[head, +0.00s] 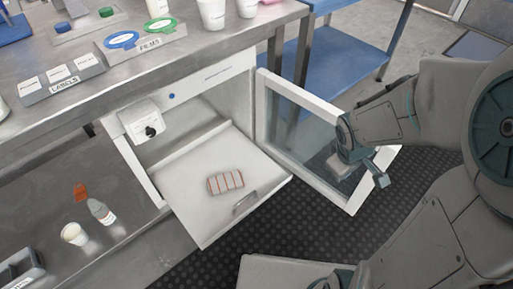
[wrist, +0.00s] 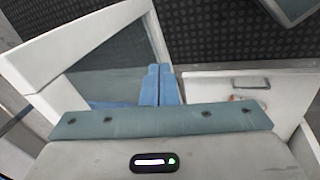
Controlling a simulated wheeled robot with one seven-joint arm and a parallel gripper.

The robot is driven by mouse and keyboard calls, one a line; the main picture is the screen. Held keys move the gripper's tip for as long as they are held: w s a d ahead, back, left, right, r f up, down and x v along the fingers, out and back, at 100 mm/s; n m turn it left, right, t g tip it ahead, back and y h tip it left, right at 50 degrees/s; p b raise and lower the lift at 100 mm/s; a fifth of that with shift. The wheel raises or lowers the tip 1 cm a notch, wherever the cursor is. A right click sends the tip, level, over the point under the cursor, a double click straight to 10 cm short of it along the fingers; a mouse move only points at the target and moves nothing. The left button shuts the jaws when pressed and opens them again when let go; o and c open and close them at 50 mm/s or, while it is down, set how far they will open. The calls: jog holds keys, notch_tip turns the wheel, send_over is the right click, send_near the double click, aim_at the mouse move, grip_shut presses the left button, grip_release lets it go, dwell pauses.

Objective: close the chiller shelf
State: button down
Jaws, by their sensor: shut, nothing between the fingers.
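The chiller shelf (head: 190,205) is pulled out of the white chiller (head: 195,95), with a small metal handle (head: 244,203) on its front edge. A red-and-white striped block (head: 226,181) lies on it. The chiller's glass door (head: 268,105) stands wide open to the right of the shelf. My gripper is at the door, apart from the shelf; its fingertips are hard to make out in the head view. In the wrist view my gripper (wrist: 159,72) has its blue fingers together and empty, with the door (wrist: 85,65) to the left and a white panel (wrist: 225,115) to the right.
Label and film holders (head: 125,40) and cups stand on the counter above. A bottle (head: 101,211) and a cup (head: 74,234) stand on the lower surface at left. A blue-shelved rack (head: 335,55) stands behind the door. Dark studded floor (head: 290,225) is clear in front of the shelf.

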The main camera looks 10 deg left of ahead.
notch_tip(320, 180, down, 5)
jog(key=w+a+n+p, duration=0.1)
jog(key=w+a+n, duration=0.15)
jog(key=n, duration=0.25)
jog(key=n+g+y+b, duration=0.2)
jog(key=n+y+b, duration=0.2)
jog(key=n+y, duration=0.7)
send_over(248, 209)
jog(key=shift+s+f+n+h, duration=0.1)
jog(key=shift+f+n+h, duration=0.3)
jog(key=shift+f, duration=2.75)
jog(key=shift+w+f+n+h, duration=0.1)
jog(key=shift+f+n+h, duration=0.3)
jog(key=shift+f, duration=2.8)
jog(key=shift+s+f+n+h, duration=0.1)
jog(key=shift+f+n+h, duration=0.3)
jog(key=shift+f, duration=2.75)
